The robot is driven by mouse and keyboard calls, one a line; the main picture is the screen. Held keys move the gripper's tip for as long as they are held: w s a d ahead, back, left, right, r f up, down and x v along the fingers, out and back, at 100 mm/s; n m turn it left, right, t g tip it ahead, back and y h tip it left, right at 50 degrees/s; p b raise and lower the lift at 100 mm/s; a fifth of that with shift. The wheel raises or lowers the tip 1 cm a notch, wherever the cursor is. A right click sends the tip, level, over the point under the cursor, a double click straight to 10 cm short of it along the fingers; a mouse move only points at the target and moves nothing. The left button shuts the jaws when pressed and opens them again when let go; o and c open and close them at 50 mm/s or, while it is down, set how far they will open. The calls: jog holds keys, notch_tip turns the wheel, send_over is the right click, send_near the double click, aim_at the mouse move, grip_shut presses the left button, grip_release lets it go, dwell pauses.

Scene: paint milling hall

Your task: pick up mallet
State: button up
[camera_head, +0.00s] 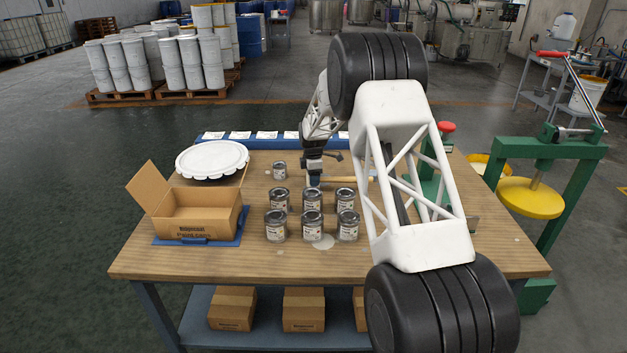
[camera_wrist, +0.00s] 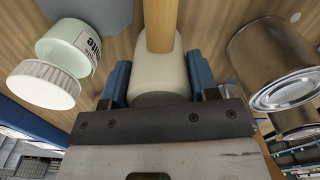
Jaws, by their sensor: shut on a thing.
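The mallet has a cream, rounded head (camera_wrist: 158,78) and a pale wooden handle. In the wrist view my gripper (camera_wrist: 157,85) has a blue finger on each side of the head, shut on it, and the handle runs up out of the frame. In the head view my gripper (camera_head: 314,182) is low over the back of the workbench, behind the cans. The mallet's handle (camera_head: 348,179) sticks out to its right, and the head is hidden there. I cannot tell whether the mallet touches the bench top.
Several grey paint cans (camera_head: 312,200) stand on the workbench (camera_head: 180,264) in front of my gripper. An open cardboard box (camera_head: 200,217) and a white lid (camera_head: 212,158) are at left. The wrist view shows a pale green jar (camera_wrist: 66,47) and a metal can (camera_wrist: 268,62) close by.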

notch_tip(320, 180, up, 9)
jog(key=shift+r, duration=0.15)
dwell(0.4)
dwell(0.5)
jog(key=shift+s+d+r, duration=0.2)
jog(key=shift+s, duration=0.1)
jog(key=s+d+r+m, duration=0.1)
jog(key=s+d+r, duration=0.1)
jog(key=s, duration=0.6)
jog(key=s+d+r+m, duration=0.2)
jog(key=s+d, duration=0.3)
jog(key=s, duration=0.3)
jog(key=s+d+r+m, duration=0.2)
jog(key=s+d, duration=0.2)
jog(key=s, duration=0.4)
jog(key=shift+s+r, duration=0.25)
jog(key=shift+s, duration=0.1)
jog(key=shift+f, duration=0.15)
jog(key=shift+f, duration=1.6)
